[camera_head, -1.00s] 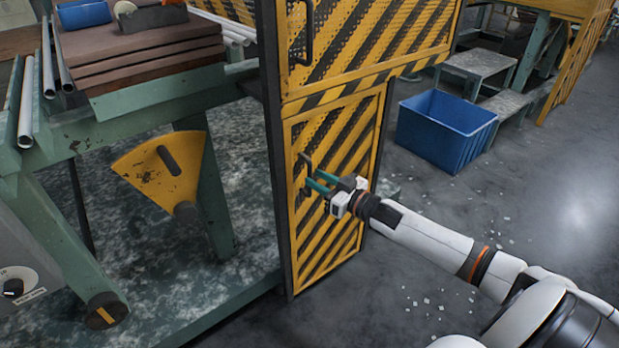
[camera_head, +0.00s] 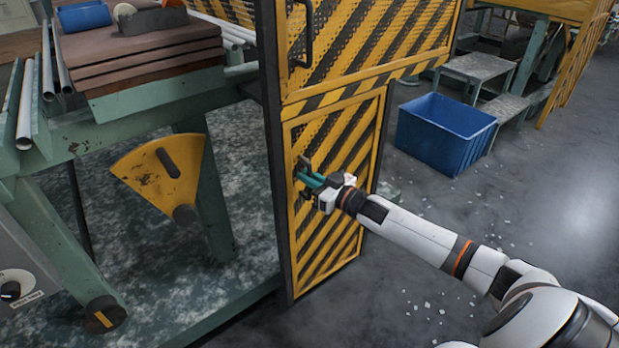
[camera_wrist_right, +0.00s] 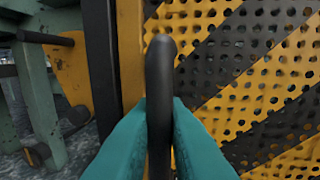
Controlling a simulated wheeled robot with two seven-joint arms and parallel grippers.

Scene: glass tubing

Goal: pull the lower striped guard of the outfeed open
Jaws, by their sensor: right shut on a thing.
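The lower striped guard (camera_head: 330,220) is a yellow and black perforated panel under the upper guard in the head view. It looks closed, flush in its frame. Its dark bar handle (camera_wrist_right: 160,85) is upright near the guard's left edge. My right gripper (camera_head: 306,178) is at this handle, and in the wrist view its teal fingers (camera_wrist_right: 160,125) are shut on the handle from both sides. The handle's rounded top stands clear above the fingers. The guard's perforated face (camera_wrist_right: 260,80) fills the right of the wrist view. My left gripper is in neither view.
The upper striped guard (camera_head: 365,50) with its own handle (camera_head: 301,35) is directly above. A blue crate (camera_head: 440,133) stands on the floor to the right. A green bench with a yellow quadrant plate (camera_head: 160,178) is at left. Floor before the guard is mostly open, with scattered shards.

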